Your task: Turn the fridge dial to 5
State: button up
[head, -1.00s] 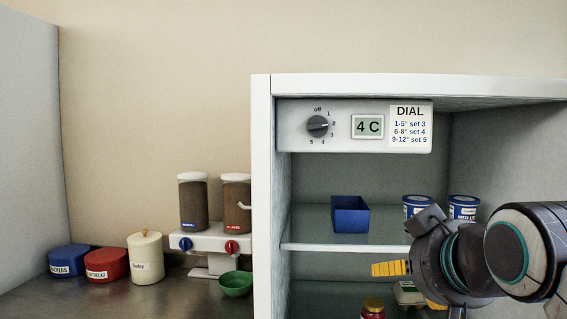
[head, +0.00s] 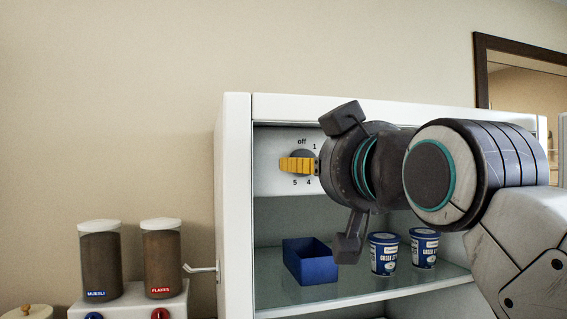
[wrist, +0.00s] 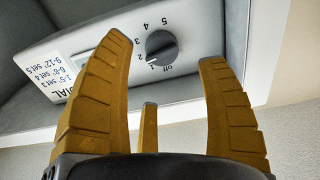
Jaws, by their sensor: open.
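The grey fridge dial (wrist: 161,46) sits on a white panel (wrist: 190,20) and looks upside down in the wrist view. Its numbers run from off through 1 to 5. Its white mark points near 1 and 2; I cannot tell exactly which. My gripper (wrist: 173,45) is open, with yellow fingers either side of the dial in the wrist view and nothing between them. In the head view my gripper (head: 297,165) covers most of the dial (head: 303,153). I cannot tell if they touch. The setting card (wrist: 62,82) shows at left in the wrist view; my wrist hides it from the head.
Below the panel, a blue bin (head: 310,262) and two blue-and-white tubs (head: 384,254) (head: 424,248) stand on the fridge shelf (head: 385,291). Cereal dispensers (head: 100,262) (head: 161,260) stand left of the fridge. The wall above is clear.

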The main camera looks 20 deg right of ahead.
jog(key=shift+w+a+f+p, duration=0.1)
jog(key=shift+w+p, duration=0.15)
jog(key=shift+w, duration=1.35)
jog(key=shift+w+a+p, duration=0.1)
jog(key=shift+w+p, duration=0.15)
jog(key=shift+w, duration=1.35)
jog(key=shift+c, duration=0.4)
jog(key=shift+f, duration=0.1)
jog(key=c, duration=1.1)
